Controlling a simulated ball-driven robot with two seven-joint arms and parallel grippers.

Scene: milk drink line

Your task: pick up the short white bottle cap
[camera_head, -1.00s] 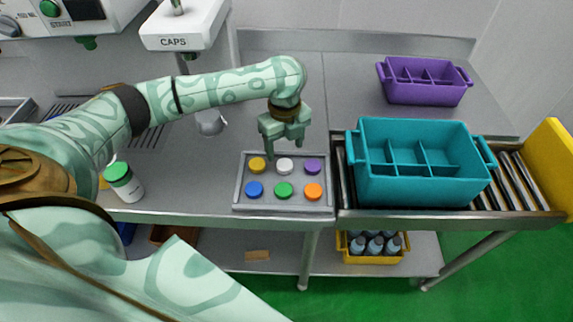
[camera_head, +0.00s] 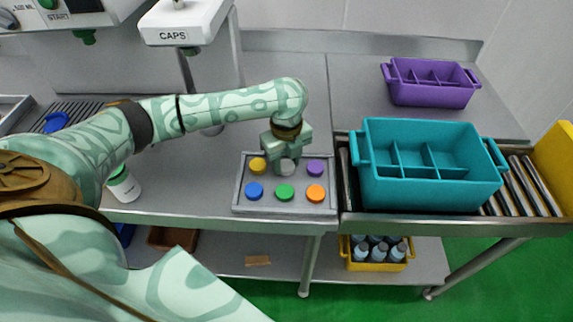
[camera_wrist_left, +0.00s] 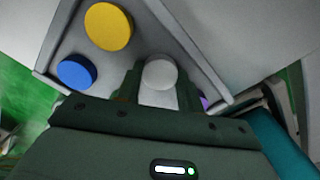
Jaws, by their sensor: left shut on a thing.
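The short white bottle cap (camera_head: 288,168) is in the back row of the grey cap tray (camera_head: 238,195), between the yellow cap (camera_head: 257,166) and the purple cap (camera_head: 315,168). My left gripper (camera_head: 286,166) is down at the tray and shut on the white cap. In the left wrist view the white cap (camera_wrist_left: 159,72) sits between the two fingers (camera_wrist_left: 160,88). I cannot tell whether it is lifted off the tray. My right gripper is not in view.
Blue (camera_head: 254,191), green (camera_head: 285,192) and orange (camera_head: 317,193) caps fill the tray's front row. A teal crate (camera_head: 430,185) stands on the roller conveyor to the right. A purple crate (camera_head: 430,92) is behind it. A white bottle (camera_head: 125,187) stands at left.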

